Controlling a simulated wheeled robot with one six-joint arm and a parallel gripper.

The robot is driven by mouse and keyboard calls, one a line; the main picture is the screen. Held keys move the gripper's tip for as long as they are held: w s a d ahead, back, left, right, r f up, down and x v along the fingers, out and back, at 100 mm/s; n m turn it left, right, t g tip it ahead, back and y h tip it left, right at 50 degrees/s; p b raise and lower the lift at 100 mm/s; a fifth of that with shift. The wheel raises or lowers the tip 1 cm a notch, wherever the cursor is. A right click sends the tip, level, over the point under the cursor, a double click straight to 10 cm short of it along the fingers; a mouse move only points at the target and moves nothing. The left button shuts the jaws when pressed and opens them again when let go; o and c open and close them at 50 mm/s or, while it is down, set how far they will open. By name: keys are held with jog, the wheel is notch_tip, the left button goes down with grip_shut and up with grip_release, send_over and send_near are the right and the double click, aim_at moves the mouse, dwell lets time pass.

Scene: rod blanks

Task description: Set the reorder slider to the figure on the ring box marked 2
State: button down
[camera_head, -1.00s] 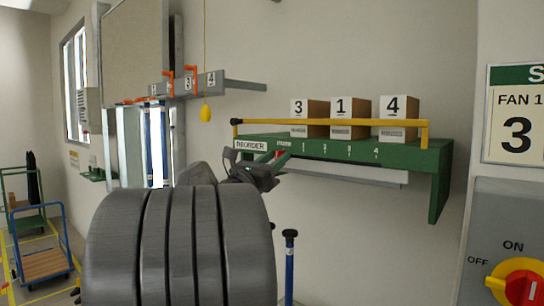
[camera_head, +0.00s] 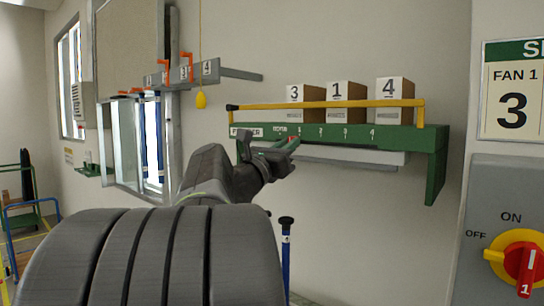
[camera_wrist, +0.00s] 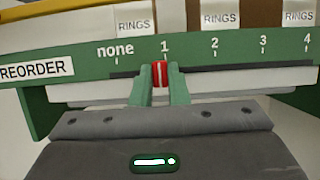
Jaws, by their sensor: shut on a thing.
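The reorder slider is a red knob (camera_wrist: 160,74) in a slot on the front of a green shelf. My gripper (camera_wrist: 161,88) is shut on it with its two green fingers. In the wrist view the knob stands just under the mark 1, a little left of it, on a scale (camera_wrist: 214,48) running none, 1, 2, 3, 4. In the head view my gripper (camera_head: 293,143) reaches the left part of the shelf front. Three boxes stand on the shelf with the figures 3 (camera_head: 294,92), 1 (camera_head: 337,90) and 4 (camera_head: 389,87). I see no box with the figure 2.
A yellow rail (camera_head: 330,104) runs along the shelf (camera_head: 410,143) in front of the boxes. A fan switch panel (camera_head: 490,190) is at the right. A blue post (camera_head: 286,255) with a black top stands below the shelf. A yellow pull (camera_head: 201,100) hangs at the left.

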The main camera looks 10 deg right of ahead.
jog(key=s+d+b, duration=0.1)
jog(key=s+d, duration=0.1)
jog(key=s+d+b, duration=0.1)
jog(key=s+d, duration=0.1)
jog(key=s, duration=0.1)
jog(key=shift+s+d, duration=0.1)
jog(key=shift+s, duration=0.05)
jog(key=c, duration=1.4)
grip_release()
